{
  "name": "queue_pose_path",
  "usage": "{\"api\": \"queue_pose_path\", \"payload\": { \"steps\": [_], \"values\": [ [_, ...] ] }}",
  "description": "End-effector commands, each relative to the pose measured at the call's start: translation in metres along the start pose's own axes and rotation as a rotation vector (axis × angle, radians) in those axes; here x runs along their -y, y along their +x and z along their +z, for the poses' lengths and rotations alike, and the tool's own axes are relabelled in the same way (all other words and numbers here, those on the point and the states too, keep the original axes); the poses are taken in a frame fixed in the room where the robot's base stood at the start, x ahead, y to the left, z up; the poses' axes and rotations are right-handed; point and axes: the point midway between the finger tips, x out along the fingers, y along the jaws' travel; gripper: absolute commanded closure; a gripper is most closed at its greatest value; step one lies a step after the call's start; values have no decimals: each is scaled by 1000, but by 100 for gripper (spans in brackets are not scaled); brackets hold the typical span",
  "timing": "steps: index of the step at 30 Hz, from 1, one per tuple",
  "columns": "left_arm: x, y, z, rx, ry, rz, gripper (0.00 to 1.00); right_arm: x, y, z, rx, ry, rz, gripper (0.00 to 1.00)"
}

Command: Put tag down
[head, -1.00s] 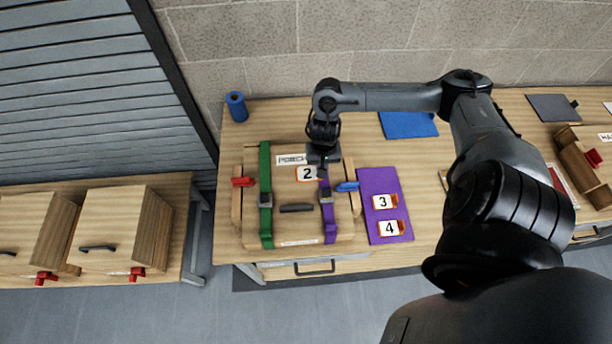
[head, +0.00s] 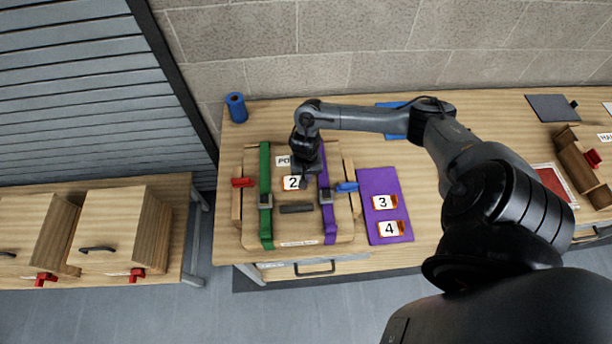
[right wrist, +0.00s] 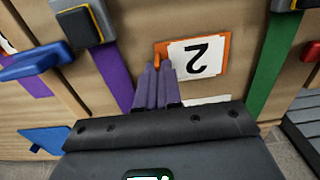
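The tag marked 2 (head: 292,182) is white with an orange rim. It is over the upper middle of the wooden case (head: 285,225), between the green strap (head: 265,190) and the purple strap (head: 328,215). My right gripper (head: 306,181) is at the tag's right side. In the right wrist view, my right gripper's fingertips (right wrist: 155,72) are together at the small orange tab of the tag (right wrist: 197,57), shut on it. I cannot tell whether the tag touches the case. My left gripper is not in view.
Tags marked 3 (head: 382,203) and 4 (head: 388,229) lie on a purple mat (head: 378,180) right of the case. A dark handle (head: 296,208) is on the case below the tag. A blue roll (head: 236,107) stands at the table's back left.

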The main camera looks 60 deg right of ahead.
Motion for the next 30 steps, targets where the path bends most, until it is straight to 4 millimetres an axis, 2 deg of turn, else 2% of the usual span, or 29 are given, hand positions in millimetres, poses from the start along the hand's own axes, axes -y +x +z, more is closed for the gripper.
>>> {"api": "queue_pose_path", "payload": {
  "steps": [8, 9, 12, 14, 24, 30],
  "values": [
    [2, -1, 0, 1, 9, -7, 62, 0, 2, 1, 1, 0, 0, 100],
    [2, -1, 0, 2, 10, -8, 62, 0, 3, 1, 1, 0, 0, 92],
    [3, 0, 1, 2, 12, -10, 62, 0, 3, 0, 1, -1, 0, 77],
    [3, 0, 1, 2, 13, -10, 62, 0, 2, 0, 1, -1, 0, 70],
    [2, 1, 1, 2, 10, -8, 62, 0, 0, 0, 0, -1, -1, 70],
    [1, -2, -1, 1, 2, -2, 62, 1, -21, 0, 0, -3, -3, 70]
  ]
}}
